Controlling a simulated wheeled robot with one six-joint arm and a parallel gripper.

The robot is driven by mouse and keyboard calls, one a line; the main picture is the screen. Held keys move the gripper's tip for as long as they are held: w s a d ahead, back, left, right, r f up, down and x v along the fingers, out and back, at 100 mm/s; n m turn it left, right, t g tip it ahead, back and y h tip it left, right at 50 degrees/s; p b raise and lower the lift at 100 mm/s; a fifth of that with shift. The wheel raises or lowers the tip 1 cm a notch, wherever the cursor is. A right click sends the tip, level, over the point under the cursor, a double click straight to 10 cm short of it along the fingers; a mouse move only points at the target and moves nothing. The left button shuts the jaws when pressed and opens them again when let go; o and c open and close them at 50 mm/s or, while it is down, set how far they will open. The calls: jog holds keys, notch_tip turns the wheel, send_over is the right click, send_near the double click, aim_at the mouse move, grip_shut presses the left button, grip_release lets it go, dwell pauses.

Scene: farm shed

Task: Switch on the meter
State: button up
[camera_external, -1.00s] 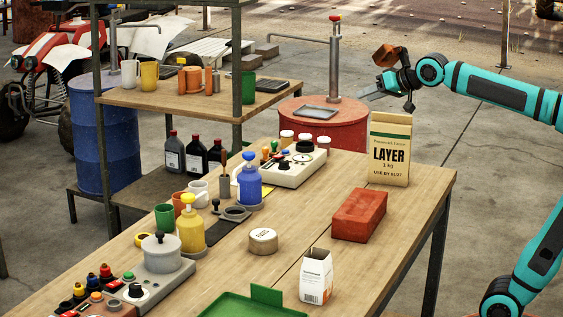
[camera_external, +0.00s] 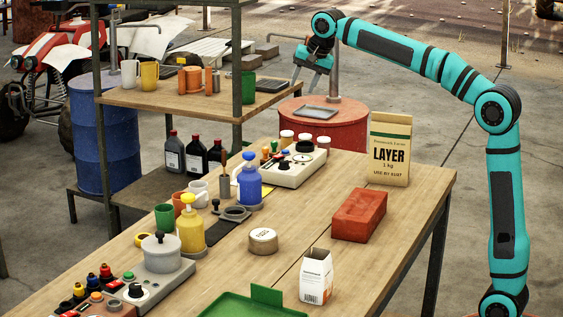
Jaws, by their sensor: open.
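A pale box-shaped panel (camera_external: 290,174) with a black knob, a round dial and small coloured levers stands at the far end of the wooden bench; it looks like the meter, but I cannot read any label. A second grey unit (camera_external: 165,268) with a black knob and coloured buttons sits at the front left. I cannot tell whether either is on. My gripper (camera_external: 297,74) is open, with slim fingers pointing down and left. It is high up near the drum's pipe, apart from the panel, and appears empty.
A blue pump bottle (camera_external: 249,187) and a yellow one (camera_external: 190,230) stand left of the pale panel. A layer-feed bag (camera_external: 389,150), red brick (camera_external: 359,214), round tin (camera_external: 263,241) and small carton (camera_external: 316,277) stand on the bench. A red drum (camera_external: 345,124) stands behind.

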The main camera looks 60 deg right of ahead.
aim_at(278, 155)
jog(key=w+d+f+m+g, duration=0.55)
jog(key=w+f, duration=0.25)
jog(key=w, duration=0.4)
jog(key=shift+n+t+y, duration=0.25)
jog(key=shift+y, duration=0.05)
jog(key=f, duration=1.7)
jog(key=shift+s+d+f, duration=0.2)
jog(key=shift+s+d, duration=0.05)
